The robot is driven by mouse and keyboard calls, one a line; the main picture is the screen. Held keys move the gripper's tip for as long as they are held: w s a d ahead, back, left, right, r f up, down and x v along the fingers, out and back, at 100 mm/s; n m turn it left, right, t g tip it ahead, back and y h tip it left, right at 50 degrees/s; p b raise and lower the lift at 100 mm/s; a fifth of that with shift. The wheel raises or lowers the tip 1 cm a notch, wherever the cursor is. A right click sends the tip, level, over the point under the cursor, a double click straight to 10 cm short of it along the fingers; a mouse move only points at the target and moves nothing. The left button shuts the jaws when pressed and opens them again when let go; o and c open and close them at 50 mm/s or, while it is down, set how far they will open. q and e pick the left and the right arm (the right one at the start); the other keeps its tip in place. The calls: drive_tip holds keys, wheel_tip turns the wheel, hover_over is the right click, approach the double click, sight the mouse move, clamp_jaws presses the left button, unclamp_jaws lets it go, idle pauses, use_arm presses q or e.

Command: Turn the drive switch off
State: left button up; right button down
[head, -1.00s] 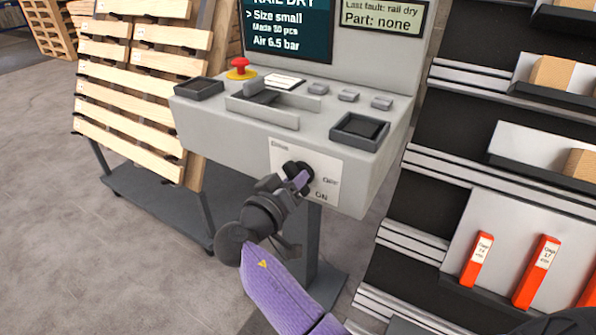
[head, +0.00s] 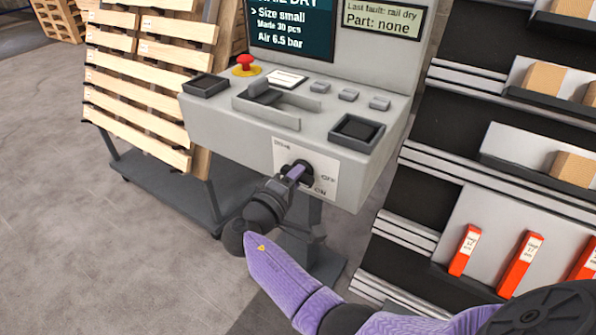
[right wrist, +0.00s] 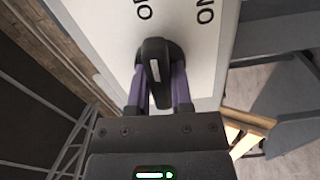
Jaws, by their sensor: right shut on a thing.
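The drive switch is a black knob (head: 297,171) on a white plate (head: 325,172) on the front of the grey control console. The plate carries ON and OFF labels at the lower right of the knob. My right gripper (head: 294,176) is at the knob. In the right wrist view its purple fingers (right wrist: 160,92) are shut on the knob (right wrist: 155,58), one on each side. A pale line runs along the knob's face. ON shows at the upper right there; another label is cut off at the top edge. My left gripper is not in view.
The grey console (head: 230,125) has a red button (head: 245,64), small keys, trays and a screen (head: 292,28). A rack of pallet boards (head: 140,85) stands at left. Shelves with orange boxes (head: 520,262) stand close at right. Open floor lies at lower left.

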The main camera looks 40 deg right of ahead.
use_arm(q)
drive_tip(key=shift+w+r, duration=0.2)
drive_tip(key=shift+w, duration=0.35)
use_arm(e)
drive_tip(key=shift+n, duration=0.7)
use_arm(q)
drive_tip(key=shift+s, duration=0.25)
use_arm(e)
drive_tip(key=c, duration=0.5)
unclamp_jaws()
use_arm(q)
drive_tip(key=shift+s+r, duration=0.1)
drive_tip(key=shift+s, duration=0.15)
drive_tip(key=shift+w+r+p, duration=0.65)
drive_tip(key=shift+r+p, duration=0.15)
drive_tip(key=shift+p, duration=0.3)
use_arm(e)
drive_tip(key=v, duration=1)
drive_tip(key=shift+f, duration=0.1)
